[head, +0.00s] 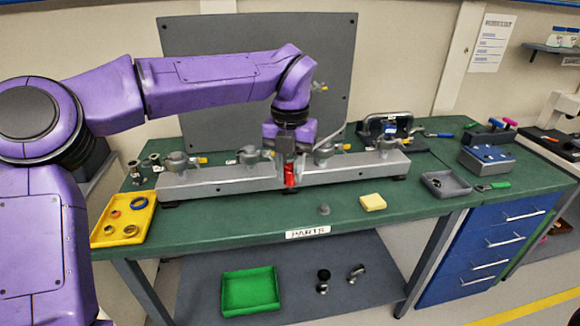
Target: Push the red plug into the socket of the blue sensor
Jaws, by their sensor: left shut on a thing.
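My left arm reaches in from the left over the bench, and its left gripper (290,168) points down at the middle of the long grey rail. It is shut on the red plug (290,177), which shows at the front of the rail between the fingers. The plug's tip and what it touches are too small to tell. I cannot pick out the blue sensor or its socket for certain; it may be hidden behind the gripper. My right gripper is out of view.
Valve-like fittings stand along the grey rail (220,180) on the green bench. A yellow tray (108,240) with rings lies at left. A yellow block (372,202), a grey tray (446,184) and a blue-topped box (487,157) are at right. The bench front is mostly clear.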

